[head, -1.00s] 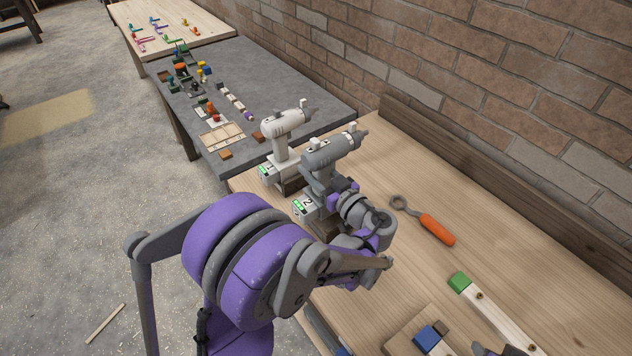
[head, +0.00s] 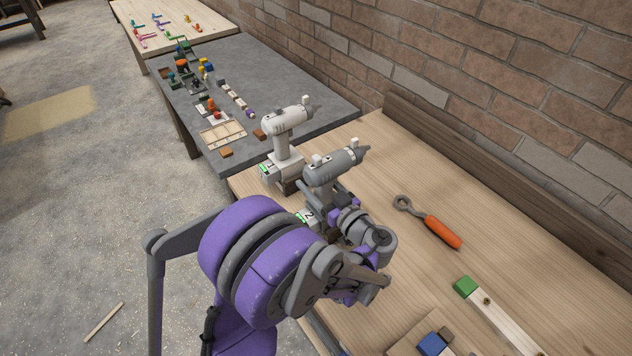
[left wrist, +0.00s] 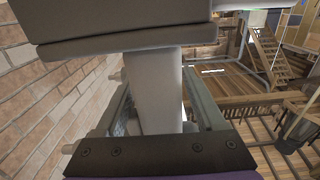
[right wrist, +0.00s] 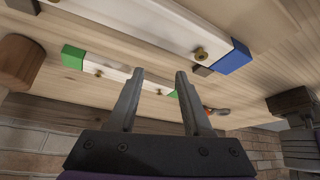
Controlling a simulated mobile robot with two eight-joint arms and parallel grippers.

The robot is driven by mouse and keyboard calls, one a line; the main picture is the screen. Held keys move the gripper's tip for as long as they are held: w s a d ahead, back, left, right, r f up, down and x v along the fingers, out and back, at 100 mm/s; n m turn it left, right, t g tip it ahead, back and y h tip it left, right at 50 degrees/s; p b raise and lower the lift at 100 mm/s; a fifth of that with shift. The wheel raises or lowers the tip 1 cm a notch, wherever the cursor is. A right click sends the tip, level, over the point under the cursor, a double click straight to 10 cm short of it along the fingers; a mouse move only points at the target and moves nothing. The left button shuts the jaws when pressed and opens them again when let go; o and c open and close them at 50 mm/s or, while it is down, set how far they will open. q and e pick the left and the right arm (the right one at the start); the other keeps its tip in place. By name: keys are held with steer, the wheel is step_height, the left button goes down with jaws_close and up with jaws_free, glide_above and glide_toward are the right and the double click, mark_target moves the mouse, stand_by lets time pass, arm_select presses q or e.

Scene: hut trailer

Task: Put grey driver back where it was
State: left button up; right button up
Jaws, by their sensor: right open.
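The grey driver (head: 335,167) stands roughly upright near the left end of the wooden bench, its nose pointing right. Its body bears a box with a green "2" label (head: 306,217). My left gripper (left wrist: 158,90) is around its grey handle (left wrist: 155,100), one finger on each side, and looks shut on it. The arm hides the driver's lower part and what is under it. The white driver (head: 287,122), labelled "1", stands just beyond it on a dark base. My right gripper (right wrist: 160,74) is open and empty above the bench; it is out of the head view.
An orange-handled wrench (head: 435,226) lies to the right of the grey driver. A pale strip with a green end (head: 500,318) and a blue block (head: 432,344) are nearer. A grey table (head: 285,80) with small parts adjoins the bench; a brick wall runs behind.

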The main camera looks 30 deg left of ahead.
arm_select(q)
steer(key=shift+o, duration=0.2)
steer(key=shift+r, duration=0.1)
arm_select(e)
steer(key=shift+r, duration=0.1)
